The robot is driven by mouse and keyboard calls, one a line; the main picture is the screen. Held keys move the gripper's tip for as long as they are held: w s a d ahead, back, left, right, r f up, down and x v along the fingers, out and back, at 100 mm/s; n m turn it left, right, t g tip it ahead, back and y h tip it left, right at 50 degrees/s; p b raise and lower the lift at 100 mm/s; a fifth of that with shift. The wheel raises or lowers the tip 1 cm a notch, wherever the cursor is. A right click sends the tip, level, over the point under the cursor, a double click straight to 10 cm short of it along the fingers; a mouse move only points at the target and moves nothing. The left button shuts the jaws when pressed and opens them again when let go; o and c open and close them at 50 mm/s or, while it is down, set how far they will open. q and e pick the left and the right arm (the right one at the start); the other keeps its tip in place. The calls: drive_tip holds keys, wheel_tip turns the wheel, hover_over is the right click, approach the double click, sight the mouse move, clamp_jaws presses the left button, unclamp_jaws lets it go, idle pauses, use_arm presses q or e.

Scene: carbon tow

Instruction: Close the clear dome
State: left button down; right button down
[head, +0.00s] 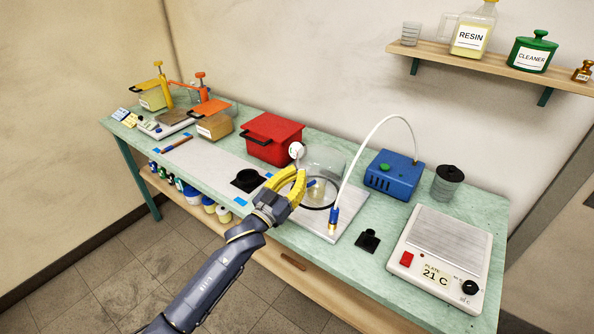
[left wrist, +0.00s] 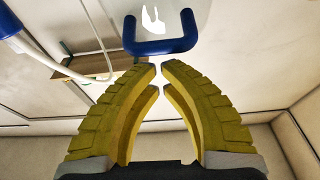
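The clear dome (head: 327,166) stands around the middle of the bench, over a plate with a dark ring (head: 331,207). It is see-through, so I cannot tell exactly how far it is tilted. Its blue handle (left wrist: 161,47) shows just beyond my fingertips in the left wrist view, with clear dome material behind it. My left gripper (head: 302,183) has yellow fingers and is beside the dome on its left. The fingertips (left wrist: 162,67) are almost together, with only a narrow gap and nothing between them. They look apart from the handle. My right gripper is not in view.
A white hose (head: 361,144) arches from the blue pump box (head: 392,174) to a fitting right of the dome. A red box (head: 273,138) stands behind left. A hot plate (head: 441,250) fills the right end. A black pad (head: 248,180) lies left of my gripper.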

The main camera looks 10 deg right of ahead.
use_arm(q)
drive_tip(key=shift+f, duration=0.2)
drive_tip(key=f, duration=0.2)
drive_tip(key=s+a+f, duration=0.1)
drive_tip(key=f, duration=0.1)
drive_tip(key=s+a+f, duration=0.1)
drive_tip(key=f, duration=0.1)
drive_tip(key=shift+s+a+f, duration=0.1)
drive_tip(key=shift+s+f, duration=0.05)
drive_tip(key=shift+f, duration=0.25)
